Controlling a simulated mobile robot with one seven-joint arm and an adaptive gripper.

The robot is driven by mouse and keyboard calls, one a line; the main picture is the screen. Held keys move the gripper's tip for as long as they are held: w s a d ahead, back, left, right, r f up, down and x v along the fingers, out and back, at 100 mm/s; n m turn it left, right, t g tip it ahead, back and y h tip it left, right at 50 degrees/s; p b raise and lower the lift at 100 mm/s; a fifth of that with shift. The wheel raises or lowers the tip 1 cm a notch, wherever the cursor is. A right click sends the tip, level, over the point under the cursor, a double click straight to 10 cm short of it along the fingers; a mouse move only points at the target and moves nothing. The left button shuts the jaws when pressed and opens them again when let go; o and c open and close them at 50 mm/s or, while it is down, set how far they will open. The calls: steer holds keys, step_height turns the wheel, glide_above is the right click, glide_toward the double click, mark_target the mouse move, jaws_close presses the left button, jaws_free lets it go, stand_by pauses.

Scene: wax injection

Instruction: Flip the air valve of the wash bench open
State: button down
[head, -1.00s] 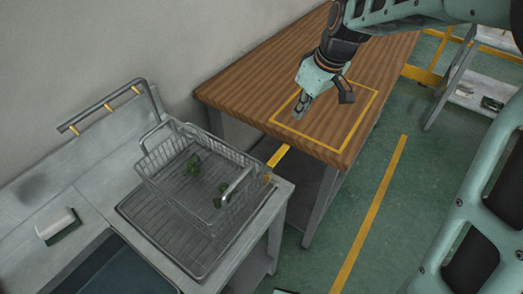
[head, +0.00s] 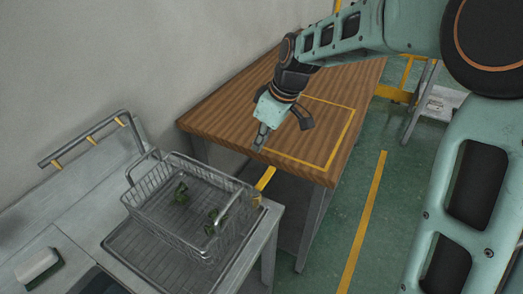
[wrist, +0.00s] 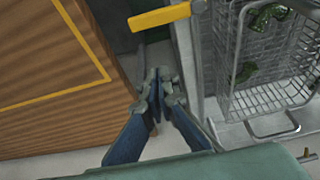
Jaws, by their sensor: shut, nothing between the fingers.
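The air valve's yellow lever (head: 265,179) sticks out from the right end of the wash bench (head: 262,226), toward the wooden table. The lever also shows at the top of the wrist view (wrist: 160,16). A small brass-coloured body (head: 256,199) sits at its bench end. My gripper (head: 259,145) points down above the table's near left edge, apart from the lever and behind it in the head view. In the wrist view its fingertips (wrist: 158,84) are together and empty, below the lever in the picture.
A wire basket (head: 160,207) with green pieces stands on the bench beside the valve. The wooden table (head: 225,115) has a yellow outlined square and lies close to the lever. A narrow gap separates bench and table. A white block (head: 38,262) lies at the left.

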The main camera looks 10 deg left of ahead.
mark_target(266, 178)
steer(key=s+x, duration=0.1)
steer(key=x, duration=0.8)
steer(key=shift+s+d+r, duration=0.1)
steer(key=shift+d+r, duration=0.05)
steer(key=shift+d, duration=0.85)
steer(key=shift+s+d+r, duration=0.1)
steer(key=shift+d, duration=0.9)
